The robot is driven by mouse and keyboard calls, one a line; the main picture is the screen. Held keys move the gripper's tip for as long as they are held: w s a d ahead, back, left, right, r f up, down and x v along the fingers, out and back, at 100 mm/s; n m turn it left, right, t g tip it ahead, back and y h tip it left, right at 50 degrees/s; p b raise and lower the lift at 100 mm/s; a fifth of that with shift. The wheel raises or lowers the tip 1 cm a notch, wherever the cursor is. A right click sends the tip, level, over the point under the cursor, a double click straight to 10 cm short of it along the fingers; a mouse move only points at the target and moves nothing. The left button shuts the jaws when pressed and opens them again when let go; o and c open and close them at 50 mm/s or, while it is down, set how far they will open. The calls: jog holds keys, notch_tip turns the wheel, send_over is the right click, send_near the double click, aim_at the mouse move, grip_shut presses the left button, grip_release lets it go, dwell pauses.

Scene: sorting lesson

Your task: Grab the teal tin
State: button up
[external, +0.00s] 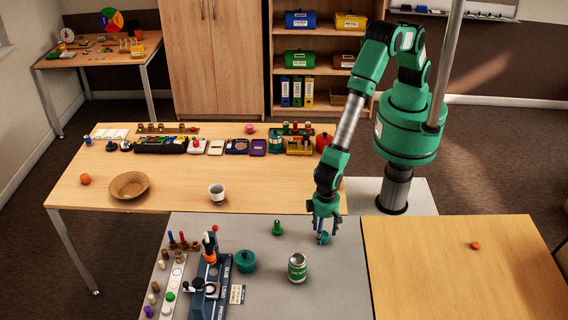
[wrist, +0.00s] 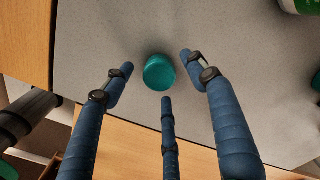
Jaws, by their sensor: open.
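The teal tin (wrist: 159,72), small and round, stands on the grey tabletop in the wrist view, between and just beyond my three blue fingertips. My gripper (wrist: 160,78) is open around it, with gaps between the fingers and the tin. In the external view my gripper (external: 322,232) points down low over the grey table near its right edge. The small teal tin (external: 323,239) shows there partly hidden among the fingers. I cannot tell whether a fingertip touches it.
A green and white can (external: 297,267) stands to the left, nearer the camera. The grey tabletop (external: 335,290) is clear around the can's right.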

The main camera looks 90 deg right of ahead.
jog(key=shift+f, duration=1.1)
jog(key=c, duration=1.3)
